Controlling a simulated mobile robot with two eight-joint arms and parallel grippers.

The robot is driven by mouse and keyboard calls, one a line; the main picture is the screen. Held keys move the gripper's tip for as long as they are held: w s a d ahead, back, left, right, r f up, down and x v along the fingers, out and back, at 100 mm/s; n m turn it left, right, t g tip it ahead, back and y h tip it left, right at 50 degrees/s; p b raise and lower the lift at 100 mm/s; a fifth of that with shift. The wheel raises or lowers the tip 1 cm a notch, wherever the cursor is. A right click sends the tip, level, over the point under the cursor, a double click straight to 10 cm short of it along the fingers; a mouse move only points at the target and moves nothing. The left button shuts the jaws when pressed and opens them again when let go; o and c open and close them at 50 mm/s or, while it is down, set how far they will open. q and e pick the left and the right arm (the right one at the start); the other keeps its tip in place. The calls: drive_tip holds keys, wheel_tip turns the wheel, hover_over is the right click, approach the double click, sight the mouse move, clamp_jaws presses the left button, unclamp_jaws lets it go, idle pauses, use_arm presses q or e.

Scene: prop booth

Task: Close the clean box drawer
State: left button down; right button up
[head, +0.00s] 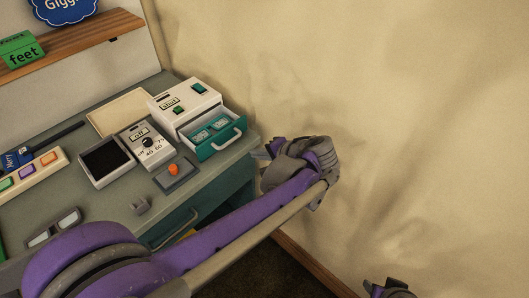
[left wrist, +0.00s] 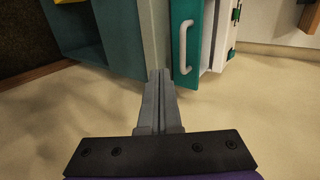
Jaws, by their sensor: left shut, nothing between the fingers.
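The clean box (head: 187,98) is a white box with green parts at the back right of the desk. Its teal drawer (head: 228,147) stands pulled open, with pale items inside. The drawer has a pale handle; in the left wrist view the teal front and handle (left wrist: 186,47) appear turned sideways at the top. My left gripper (head: 262,153) is just right of the drawer front, apart from the handle. Its fingers (left wrist: 160,82) are together and empty. A small part of my right arm (head: 388,289) shows at the bottom right; its fingers cannot be made out.
A bare beige wall (head: 420,120) rises at the right. A desk drawer handle (head: 173,231) shows below the desktop.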

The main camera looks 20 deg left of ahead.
use_arm(q)
drive_tip(key=w+a+f, duration=0.2)
drive_tip(key=w+a, duration=0.1)
drive_tip(key=a, duration=0.4)
drive_tip(key=w+a, duration=0.1)
drive_tip(key=a, duration=0.2)
drive_tip(key=w+a, duration=0.2)
drive_tip(key=a, duration=0.2)
drive_tip(key=w+a, duration=0.1)
drive_tip(key=a, duration=0.2)
drive_tip(key=shift+w+a, duration=0.15)
drive_tip(key=shift+a, duration=0.25)
